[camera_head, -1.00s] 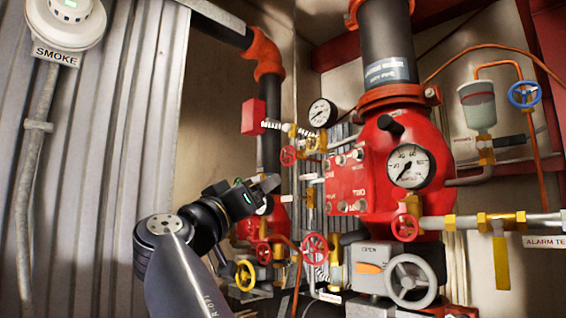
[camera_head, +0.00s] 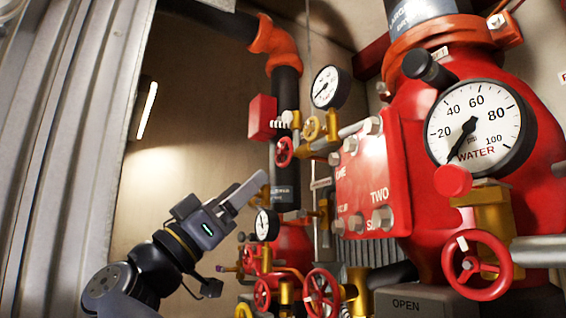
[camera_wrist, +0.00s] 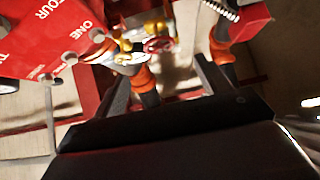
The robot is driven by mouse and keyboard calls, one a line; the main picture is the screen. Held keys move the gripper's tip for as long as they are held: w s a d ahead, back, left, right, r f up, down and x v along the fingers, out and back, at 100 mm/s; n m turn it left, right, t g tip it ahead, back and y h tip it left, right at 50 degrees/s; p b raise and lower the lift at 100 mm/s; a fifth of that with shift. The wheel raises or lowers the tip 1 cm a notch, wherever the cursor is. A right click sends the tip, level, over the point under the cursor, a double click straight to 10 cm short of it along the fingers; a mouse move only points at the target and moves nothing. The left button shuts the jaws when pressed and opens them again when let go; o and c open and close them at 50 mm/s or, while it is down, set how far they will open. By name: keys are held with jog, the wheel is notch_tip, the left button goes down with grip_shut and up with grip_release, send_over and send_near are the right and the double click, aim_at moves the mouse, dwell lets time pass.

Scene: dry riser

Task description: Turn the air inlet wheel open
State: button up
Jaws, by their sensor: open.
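No readable label in these frames says which wheel is the air inlet wheel. Larger red wheels are lower down (camera_head: 321,293) and at the right (camera_head: 476,264). My gripper (camera_head: 258,186) is open and empty, below and left of the small red wheel, apart from it in the picture. In the wrist view, a red wheel (camera_wrist: 158,44) with brass fittings (camera_wrist: 125,46) appears beyond and between my open fingers (camera_wrist: 160,68).
A large red valve body (camera_head: 410,200) with a water gauge (camera_head: 480,128) fills the right. A red box (camera_head: 262,117) is beside a dark vertical pipe (camera_head: 287,90). A small gauge (camera_head: 266,224) is near my gripper.

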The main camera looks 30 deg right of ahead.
aim_at(281, 153)
jog(key=p+x, duration=0.4)
jog(key=x, duration=0.5)
jog(key=shift+r+p, duration=0.2)
jog(key=shift+p, duration=0.1)
jog(key=shift+x, duration=0.75)
jog(key=shift+d+f, duration=0.1)
jog(key=c, duration=1)
jog(key=shift+s+n+t, duration=0.1)
jog(key=shift+n+t, duration=0.3)
jog(key=shift+t, duration=0.1)
